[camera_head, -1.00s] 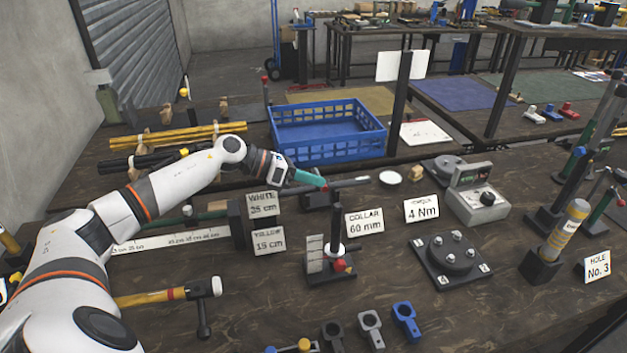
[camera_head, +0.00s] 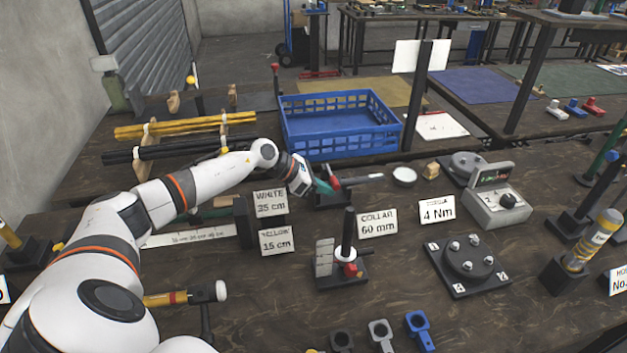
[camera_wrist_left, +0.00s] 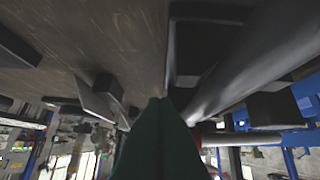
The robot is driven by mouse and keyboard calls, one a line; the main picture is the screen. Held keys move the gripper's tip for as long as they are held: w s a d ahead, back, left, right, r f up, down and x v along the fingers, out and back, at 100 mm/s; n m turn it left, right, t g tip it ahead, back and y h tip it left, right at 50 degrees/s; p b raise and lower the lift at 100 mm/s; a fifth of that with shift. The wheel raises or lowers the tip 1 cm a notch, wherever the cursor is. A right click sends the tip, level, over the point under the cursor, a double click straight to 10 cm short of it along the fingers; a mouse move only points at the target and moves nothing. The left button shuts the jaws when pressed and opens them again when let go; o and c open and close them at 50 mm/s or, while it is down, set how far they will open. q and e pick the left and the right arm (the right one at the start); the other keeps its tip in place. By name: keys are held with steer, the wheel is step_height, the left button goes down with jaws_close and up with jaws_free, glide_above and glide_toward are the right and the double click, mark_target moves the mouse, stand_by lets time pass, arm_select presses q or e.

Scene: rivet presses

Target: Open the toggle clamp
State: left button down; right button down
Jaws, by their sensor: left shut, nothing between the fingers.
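The likely toggle clamp (camera_head: 334,200) is a dark base with a red part and a grey bar (camera_head: 364,178) reaching right, on the bench behind the sign cards. My left gripper (camera_head: 329,188) has green fingers and is at the red part's left side; I cannot tell if they touch. In the left wrist view the fingers (camera_wrist_left: 160,120) are shut together and empty. A grey bar or tube (camera_wrist_left: 235,65) runs close beside them on the right, with a small red patch just beyond. My fingers hide part of the clamp. My right gripper is not in view.
A blue crate (camera_head: 340,147) stands behind the clamp. Cards reading WHITE 35 cm (camera_head: 270,203) and COLLAR 60 mm (camera_head: 377,223) and a dark post on a stand (camera_head: 348,228) are in front. A torque tester (camera_head: 497,208) sits to the right.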

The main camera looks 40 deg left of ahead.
arm_select(q)
steer(key=shift+w+d+f, duration=0.15)
stand_by(0.4)
